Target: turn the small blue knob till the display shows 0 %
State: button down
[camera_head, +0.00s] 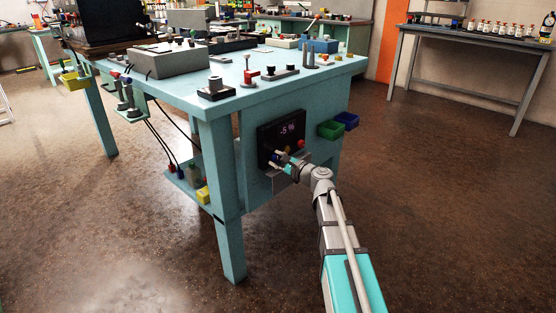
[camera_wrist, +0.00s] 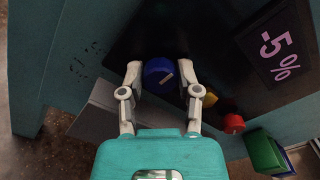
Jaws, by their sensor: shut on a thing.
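The small blue knob (camera_wrist: 158,76) is on the dark panel (camera_wrist: 205,60), with a pale mark on its face. My gripper (camera_wrist: 158,74) has one finger on each side of the knob and is shut on it. The display (camera_wrist: 276,45) on the panel reads -5 %. The same reading shows on the display in the head view (camera_head: 292,130). In the head view my gripper (camera_head: 279,159) is at the panel's lower part and hides most of the knob.
A yellow knob (camera_wrist: 208,99) and a red knob (camera_wrist: 234,123) are close to the right finger. A green bin (camera_head: 330,131) and a blue bin (camera_head: 347,120) hang right of the panel on the teal workbench (camera_head: 222,96).

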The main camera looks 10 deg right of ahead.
jog(key=n, duration=0.5)
jog(key=shift+w+d, duration=0.1)
dwell(0.3)
jog(key=shift+c, duration=1.5)
grip_release()
jog(key=shift+s, duration=0.2)
jog(key=shift+s+d, duration=0.25)
jog(key=shift+s, duration=0.2)
jog(key=v, duration=1)
jog(key=shift+s+d, duration=0.25)
jog(key=shift+d, duration=0.05)
